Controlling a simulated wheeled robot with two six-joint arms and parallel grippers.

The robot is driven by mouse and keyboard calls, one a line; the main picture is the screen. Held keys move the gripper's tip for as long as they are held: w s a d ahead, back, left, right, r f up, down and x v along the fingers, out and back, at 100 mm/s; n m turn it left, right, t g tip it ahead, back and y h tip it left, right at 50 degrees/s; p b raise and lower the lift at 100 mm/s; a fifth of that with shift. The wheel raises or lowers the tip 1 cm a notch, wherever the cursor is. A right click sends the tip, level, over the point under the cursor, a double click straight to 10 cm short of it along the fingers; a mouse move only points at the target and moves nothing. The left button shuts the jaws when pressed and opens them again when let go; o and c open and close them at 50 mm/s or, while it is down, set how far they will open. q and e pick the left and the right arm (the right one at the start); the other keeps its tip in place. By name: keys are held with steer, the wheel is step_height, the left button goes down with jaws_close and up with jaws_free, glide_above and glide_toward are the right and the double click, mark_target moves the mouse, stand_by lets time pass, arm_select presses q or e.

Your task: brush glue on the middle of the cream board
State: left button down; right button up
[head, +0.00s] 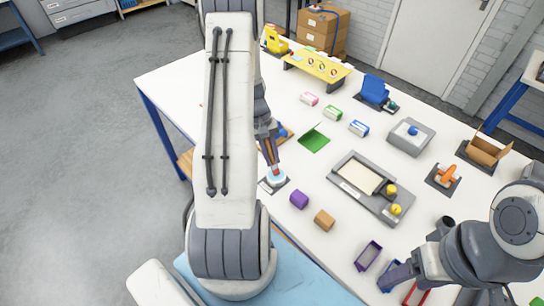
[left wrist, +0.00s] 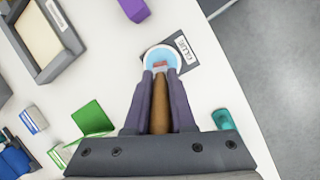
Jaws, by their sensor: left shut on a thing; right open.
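The cream board (head: 358,178) lies in a grey tray-like fixture (head: 338,181) right of the middle of the table; it also shows at the top left of the left wrist view (left wrist: 38,36). The white glue pot with pale blue inside (left wrist: 148,56) stands on a dark plate labelled GLUE (left wrist: 184,50). My left gripper (left wrist: 160,82) is shut on the brown handle of the brush (left wrist: 160,110), whose bristles are at the pot's opening. In the head view my left gripper (head: 269,153) is above the pot (head: 275,178). My right gripper (head: 402,285) is open and empty at the lower right.
Yellow knobs (head: 391,189) sit at the fixture's right side. A green folded piece (head: 314,138) lies behind. A purple open box (head: 368,256) is near my right gripper.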

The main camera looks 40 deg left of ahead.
mark_target(272, 154)
arm_select(q)
steer(key=shift+f, duration=0.1)
stand_by(0.3)
steer(key=shift+r+p, duration=2.85)
steer(key=shift+r, duration=0.75)
